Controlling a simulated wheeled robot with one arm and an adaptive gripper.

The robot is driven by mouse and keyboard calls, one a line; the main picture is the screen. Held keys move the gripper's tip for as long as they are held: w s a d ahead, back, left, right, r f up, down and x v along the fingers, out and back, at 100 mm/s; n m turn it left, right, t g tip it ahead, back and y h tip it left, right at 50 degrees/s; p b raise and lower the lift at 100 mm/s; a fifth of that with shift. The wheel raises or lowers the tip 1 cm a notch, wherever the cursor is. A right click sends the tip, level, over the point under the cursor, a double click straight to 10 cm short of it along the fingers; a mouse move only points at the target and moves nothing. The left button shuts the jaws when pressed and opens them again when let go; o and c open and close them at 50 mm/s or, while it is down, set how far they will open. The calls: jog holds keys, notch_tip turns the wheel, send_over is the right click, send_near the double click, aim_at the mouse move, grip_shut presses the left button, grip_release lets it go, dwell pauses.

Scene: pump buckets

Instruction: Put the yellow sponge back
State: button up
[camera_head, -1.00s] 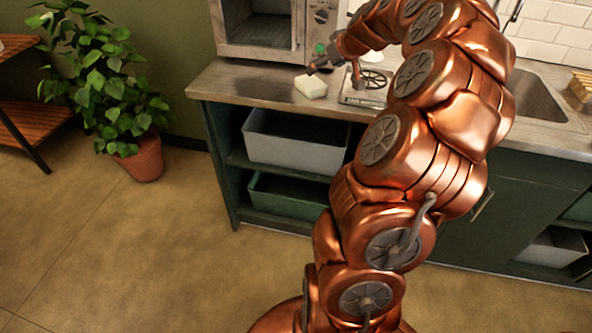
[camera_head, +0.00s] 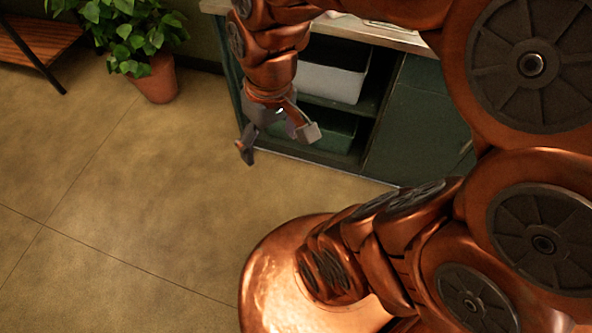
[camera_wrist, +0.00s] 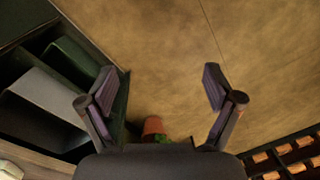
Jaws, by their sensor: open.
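My gripper (camera_head: 277,141) points down in front of the open cabinet, with its fingers apart and nothing between them. In the wrist view my gripper (camera_wrist: 158,88) is also open, with only bare floor between the fingertips. A pale block, probably the yellow sponge (camera_wrist: 10,170), shows at the lower left edge of the wrist view, on the counter. It is cut off by the frame, so its colour is hard to tell. In the head view now I cannot make out the sponge; my arm covers much of the counter.
A grey bin (camera_head: 335,82) sits on the cabinet's upper shelf, above a green bin (camera_head: 335,135). The counter (camera_head: 395,35) runs above them. A potted plant (camera_head: 155,78) and a wooden slatted shelf (camera_head: 35,35) stand at the left. The floor (camera_head: 130,210) is clear.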

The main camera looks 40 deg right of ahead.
jog(key=s+f+g+h, duration=0.1)
jog(key=s, duration=0.7)
jog(key=shift+f+m+g, duration=0.3)
jog(key=shift+f, duration=0.05)
jog(key=shift+a+r, duration=0.1)
notch_tip(320, 180, up, 6)
jog(key=p, duration=0.5)
jog(key=shift+w+f+p, duration=0.1)
jog(key=shift+f+p, duration=0.15)
jog(key=shift+p, duration=0.1)
